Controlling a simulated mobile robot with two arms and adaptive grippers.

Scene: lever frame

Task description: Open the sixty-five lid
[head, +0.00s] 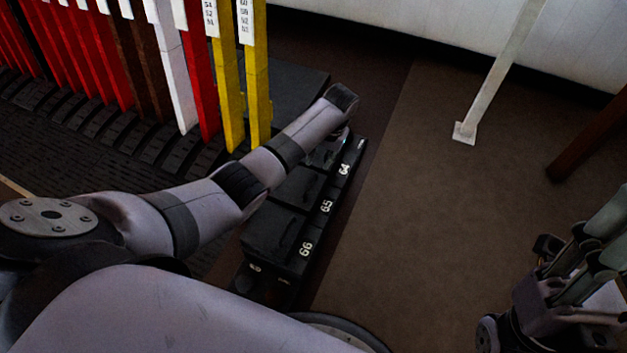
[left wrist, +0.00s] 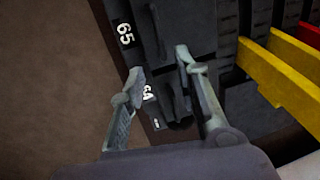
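The sixty-five lid (head: 296,188) is a black lid in a low row of black boxes, with a white "65" label on its front edge. It looks closed and lies flat between the 66 and 64 lids. It also shows at the top of the left wrist view (left wrist: 180,30), with a dark raised handle. My left gripper (left wrist: 160,78) is open and empty. Its fingers point toward the row, near the border of 65 and 64, with the "64" label between them. In the head view my forearm and wrist hide most of that gripper. My right gripper (head: 598,262) is at the lower right, away from the boxes.
Tall red, brown, white and yellow levers (head: 230,85) stand in a black ribbed frame left of the row. The 66 lid (head: 275,232) is nearer me and the 64 lid (head: 327,157) farther. Brown floor to the right is open, up to a white post (head: 495,75).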

